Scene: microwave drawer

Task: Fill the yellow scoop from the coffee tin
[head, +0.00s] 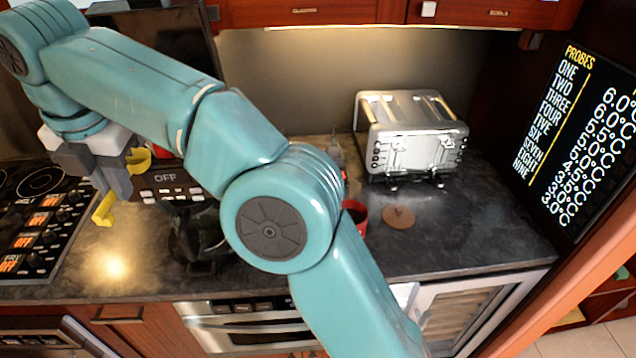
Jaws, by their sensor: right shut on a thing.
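My right arm reaches across the view from lower right to upper left. My right gripper (118,178) is above the counter at the left and is shut on the yellow scoop. Yellow parts of the scoop (104,210) show below the fingers and to their right; its middle is hidden by the gripper. I cannot tell whether the scoop holds anything. A red open container (359,214), apparently the coffee tin, stands at mid-counter, well right of the gripper and partly hidden behind my arm. Its contents are not clear. My left gripper is not in view.
A round brown lid (398,216) lies right of the tin. A silver toaster (412,138) stands behind it. A black coffee maker (197,235) is partly hidden by my arm. A stovetop (38,215) is at the left. The counter (480,235) at the right is clear.

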